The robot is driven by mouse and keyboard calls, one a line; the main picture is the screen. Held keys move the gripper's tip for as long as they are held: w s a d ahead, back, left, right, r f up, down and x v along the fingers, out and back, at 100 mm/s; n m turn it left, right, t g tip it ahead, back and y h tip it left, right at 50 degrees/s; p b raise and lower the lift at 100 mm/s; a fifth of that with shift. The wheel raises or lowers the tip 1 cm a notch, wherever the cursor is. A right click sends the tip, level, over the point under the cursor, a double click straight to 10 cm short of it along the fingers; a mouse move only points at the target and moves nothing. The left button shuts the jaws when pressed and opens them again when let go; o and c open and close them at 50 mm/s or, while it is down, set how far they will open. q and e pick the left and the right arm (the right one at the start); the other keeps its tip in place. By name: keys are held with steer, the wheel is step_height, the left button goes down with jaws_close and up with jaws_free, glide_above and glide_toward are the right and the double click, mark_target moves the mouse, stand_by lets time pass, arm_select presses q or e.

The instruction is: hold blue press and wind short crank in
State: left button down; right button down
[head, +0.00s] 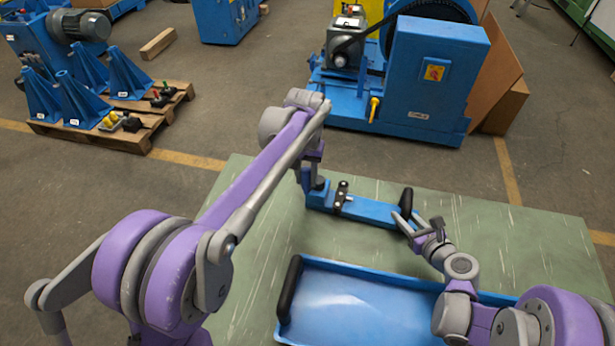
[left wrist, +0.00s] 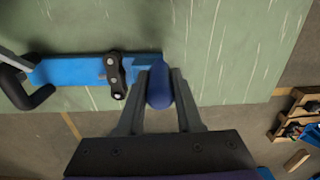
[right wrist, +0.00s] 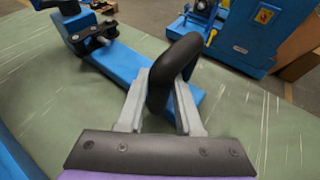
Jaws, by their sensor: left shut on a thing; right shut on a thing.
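The blue press (head: 368,211) lies on the green table top, a long blue bar with a black loop handle (right wrist: 176,66) at its right end. My right gripper (head: 413,224) is shut on that handle. A short dark chain piece (head: 341,196) sits on the bar; it also shows in the left wrist view (left wrist: 114,75). My left gripper (head: 314,178) is at the press's left end, shut on a dark blue rounded knob (left wrist: 159,88), apparently the short crank's grip. The crank's arm is hidden, so its angle cannot be told.
A blue tray (head: 400,277) with a black handle (head: 289,289) lies in front of the press. The green table (head: 530,235) is clear to the right. A large blue machine (head: 430,75) and a pallet (head: 95,135) with blue stands are on the floor beyond.

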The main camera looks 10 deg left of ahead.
arm_select(q)
steer(key=c, duration=0.6)
jaws_free()
step_height(320, 180, up, 12)
steer(key=shift+r, duration=0.1)
arm_select(e)
steer(key=c, duration=0.5)
jaws_free()
steer(key=shift+d, duration=0.1)
